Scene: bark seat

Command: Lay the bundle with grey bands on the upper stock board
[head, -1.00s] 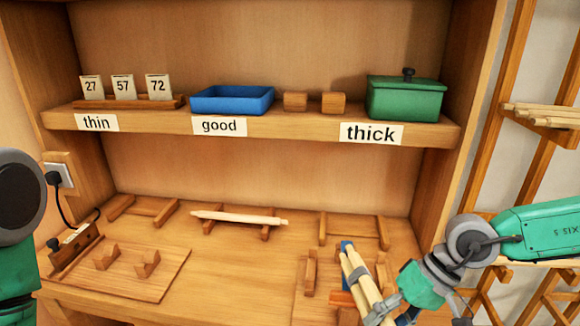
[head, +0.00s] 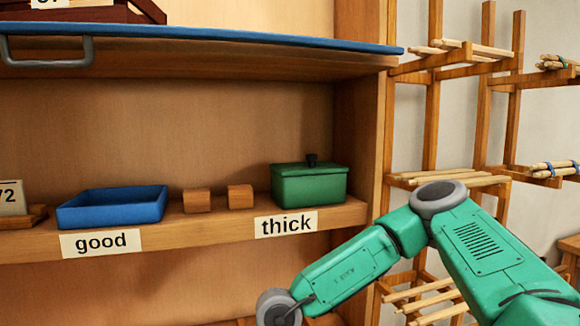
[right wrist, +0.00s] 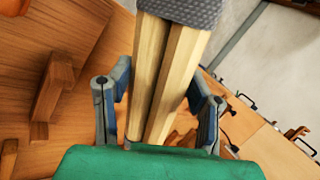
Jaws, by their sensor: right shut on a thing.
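My right gripper (right wrist: 160,92) is shut on a bundle of pale wooden sticks (right wrist: 165,65) in the right wrist view. A wide grey band (right wrist: 180,8) wraps the bundle at the top of that view. In the head view my right arm crosses the lower right, and its gripper and the bundle are below the frame. A rack at the right has an upper board (head: 432,63) with loose pale sticks on it. A lower board (head: 400,182) also carries sticks. I cannot tell which board is the upper stock board. My left gripper is out of view.
A blue tray (head: 112,208), two wooden blocks (head: 197,201) and a green lidded box (head: 308,184) stand on the shelf. Banded bundles lie farther right on the rack, one with green bands (head: 552,62), one with blue (head: 553,169). Rack posts stand between the boards.

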